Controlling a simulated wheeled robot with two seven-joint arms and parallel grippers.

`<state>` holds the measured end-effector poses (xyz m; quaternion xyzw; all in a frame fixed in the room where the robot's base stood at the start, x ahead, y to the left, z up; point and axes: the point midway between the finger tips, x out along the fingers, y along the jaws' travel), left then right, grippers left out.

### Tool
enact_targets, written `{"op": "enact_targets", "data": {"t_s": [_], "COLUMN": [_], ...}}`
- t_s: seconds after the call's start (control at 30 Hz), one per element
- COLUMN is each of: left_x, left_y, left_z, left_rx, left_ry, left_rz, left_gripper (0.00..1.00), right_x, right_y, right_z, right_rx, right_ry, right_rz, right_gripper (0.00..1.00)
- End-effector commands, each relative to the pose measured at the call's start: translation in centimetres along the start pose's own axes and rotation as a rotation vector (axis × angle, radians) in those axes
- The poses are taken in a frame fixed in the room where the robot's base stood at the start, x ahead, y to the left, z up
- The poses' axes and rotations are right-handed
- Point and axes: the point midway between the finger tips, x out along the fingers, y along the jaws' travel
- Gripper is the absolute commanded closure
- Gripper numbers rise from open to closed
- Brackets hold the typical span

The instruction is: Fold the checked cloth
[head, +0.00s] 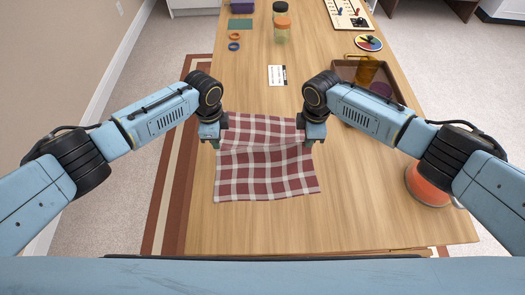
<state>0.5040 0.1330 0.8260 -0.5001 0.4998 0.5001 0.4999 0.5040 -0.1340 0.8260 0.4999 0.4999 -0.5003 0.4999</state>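The checked cloth (265,172), dark red and white, lies on the wooden table in front of me. It is mostly spread out, with a raised crease or ripple running across it below its far edge. My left gripper (215,144) is over the cloth's far left corner. My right gripper (309,141) is over its far right corner. Both point down, and their arms and wrists hide most of the fingers. I cannot tell whether either one is shut on the cloth.
A small white card (277,76) lies beyond the cloth. A brown tray (344,70) with an amber mug (366,71) stands at the right. An orange round object (428,187) sits near the right edge. Jars (281,30) and rings (234,41) are farther back. Bare table (365,205) lies right of the cloth.

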Motion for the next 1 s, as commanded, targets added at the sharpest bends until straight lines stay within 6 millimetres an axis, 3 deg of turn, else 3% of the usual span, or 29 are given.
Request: {"op": "enact_targets", "data": {"t_s": [0.03,0.3,0.47,0.67,0.87,1.0], "left_x": [0.00,0.00,0.00,-0.01,-0.01,-0.01], "left_y": [0.01,0.01,0.00,0.00,0.00,0.00], "left_z": [0.00,-0.01,0.00,-0.01,0.00,0.00], "left_rx": [0.000,0.000,0.000,0.000,0.000,0.000], "left_ry": [0.000,0.000,0.000,0.000,0.000,0.000], "left_rz": [0.000,0.000,0.000,0.000,0.000,0.000], "left_gripper": [0.77,0.45,0.45,0.45,0.45,0.45], "right_x": [0.00,0.00,-0.01,-0.01,-0.01,-0.01], "right_y": [-0.01,0.00,0.00,0.00,0.00,0.00], "right_z": [-0.01,-0.01,-0.01,-0.01,-0.01,-0.01], "right_rx": [0.000,0.000,0.000,0.000,0.000,0.000], "right_ry": [0.000,0.000,0.000,0.000,0.000,0.000], "right_rz": [0.000,0.000,0.000,0.000,0.000,0.000], "right_gripper": [1.00,1.00,1.00,0.73,0.73,0.54]}}
